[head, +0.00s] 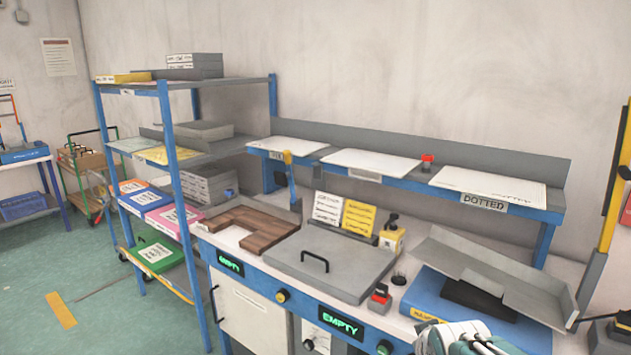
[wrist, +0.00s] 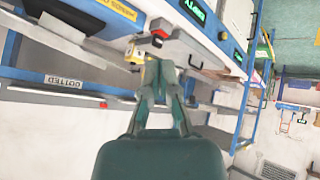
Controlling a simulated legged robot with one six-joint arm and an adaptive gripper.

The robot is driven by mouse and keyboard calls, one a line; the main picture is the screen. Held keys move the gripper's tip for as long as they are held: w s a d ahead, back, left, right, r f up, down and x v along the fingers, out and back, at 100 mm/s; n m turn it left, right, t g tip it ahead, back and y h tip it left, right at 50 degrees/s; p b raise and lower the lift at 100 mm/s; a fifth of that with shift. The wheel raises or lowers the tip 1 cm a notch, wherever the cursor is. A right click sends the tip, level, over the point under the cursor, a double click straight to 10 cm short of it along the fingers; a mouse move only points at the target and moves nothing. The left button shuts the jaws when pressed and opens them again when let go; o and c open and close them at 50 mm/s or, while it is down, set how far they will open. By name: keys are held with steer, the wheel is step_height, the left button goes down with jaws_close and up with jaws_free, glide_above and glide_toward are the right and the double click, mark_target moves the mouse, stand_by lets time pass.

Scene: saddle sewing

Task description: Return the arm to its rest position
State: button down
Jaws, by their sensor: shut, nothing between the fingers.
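My gripper (wrist: 158,72) shows in the wrist view with its fingers together and nothing between them. It is in the air, apart from the bench and shelf behind it. In the head view a pale, teal-tinted part of my arm shows at the bottom right edge, in front of the workbench (head: 255,275). The fingertips cannot be made out there.
The bench holds a grey lidded box (head: 330,262), a wooden frame (head: 243,230), a red button (head: 380,294) and a blue machine base (head: 440,303) with a grey angled plate. A raised shelf (head: 487,206) labelled DOTTED runs behind.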

steer(key=s+a+r+m+g, duration=0.1)
steer(key=s, duration=0.7)
steer(key=s+a+r+m+g+y, duration=0.1)
steer(key=s+a+r+m+g, duration=0.1)
steer(key=s, duration=0.6)
steer(key=shift+s+a+r, duration=0.2)
steer(key=shift+s+r, duration=0.05)
steer(key=shift+s, duration=0.05)
